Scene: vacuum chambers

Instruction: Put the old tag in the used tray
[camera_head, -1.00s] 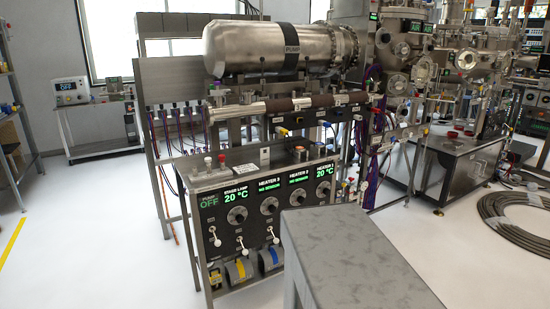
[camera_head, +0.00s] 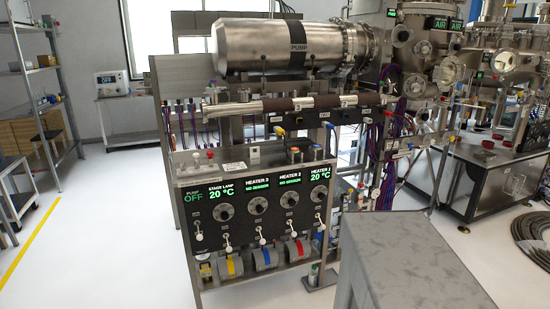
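My gripper is not in view. I cannot make out the old tag or the used tray for sure. A small pale label or card (camera_head: 233,167) lies on top of the heater control cabinet (camera_head: 245,240), but it is too small to read. A small red dish (camera_head: 488,144) sits on the metal bench at the right; I cannot tell what it is for.
A grey metal table (camera_head: 405,250) with a bare top stands in the right foreground. A steel pump cylinder (camera_head: 290,47) lies above the cabinet. Shelving (camera_head: 40,100) stands at the left. Coiled hose (camera_head: 535,235) lies at right. The left floor (camera_head: 100,240) is clear.

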